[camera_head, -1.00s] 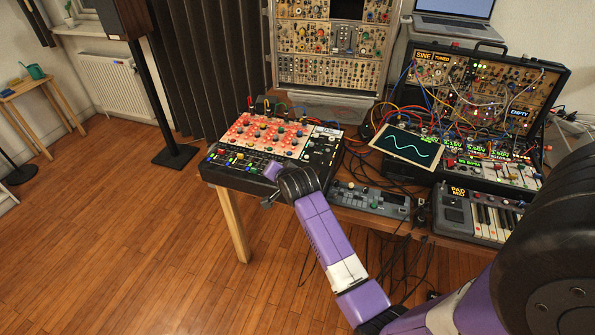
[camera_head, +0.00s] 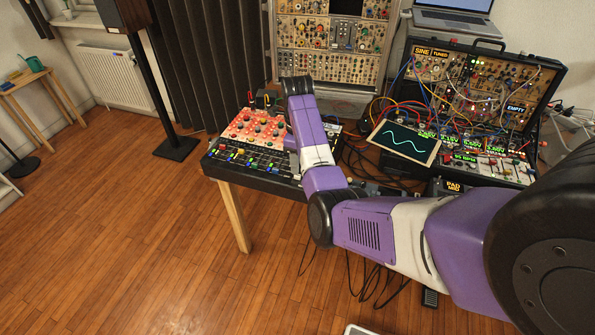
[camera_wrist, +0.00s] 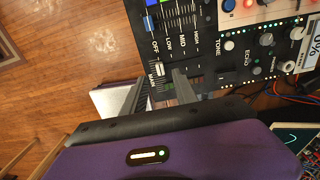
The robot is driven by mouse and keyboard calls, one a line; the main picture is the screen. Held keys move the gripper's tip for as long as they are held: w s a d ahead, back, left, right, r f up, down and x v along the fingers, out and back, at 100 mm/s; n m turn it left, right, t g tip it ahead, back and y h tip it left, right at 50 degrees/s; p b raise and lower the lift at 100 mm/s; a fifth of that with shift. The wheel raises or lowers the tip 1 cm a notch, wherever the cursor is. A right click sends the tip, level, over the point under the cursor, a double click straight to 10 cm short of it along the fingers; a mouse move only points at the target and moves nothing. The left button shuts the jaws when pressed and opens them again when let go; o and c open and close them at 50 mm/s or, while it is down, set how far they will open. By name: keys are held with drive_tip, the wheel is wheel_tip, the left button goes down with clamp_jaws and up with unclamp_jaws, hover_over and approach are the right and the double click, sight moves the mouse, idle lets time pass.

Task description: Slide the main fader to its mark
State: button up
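The mixer (camera_wrist: 208,45) fills the top middle of the wrist view. In the head view the mixer (camera_head: 245,165) sits on the table's left end, partly behind my arm. In the wrist view the main fader (camera_wrist: 158,70) has a small pale cap near the OFF label. LOW, MID and HIGH labels run to the right beside its scale. I cannot tell which label is its mark. My gripper (camera_wrist: 158,83) is open, with a grey finger on each side of the cap. I cannot tell whether they touch it. The head view hides the fingers behind my arm.
A blue fader cap (camera_wrist: 150,22) and several knobs are close to my gripper. The tablet (camera_head: 404,140) with a wave and the cable-filled synth case (camera_head: 480,85) stand to the right. Floor (camera_head: 150,250) is free left of the table.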

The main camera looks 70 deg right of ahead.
sight(297, 177)
drive_tip(key=shift+f, duration=2.5)
clamp_jaws()
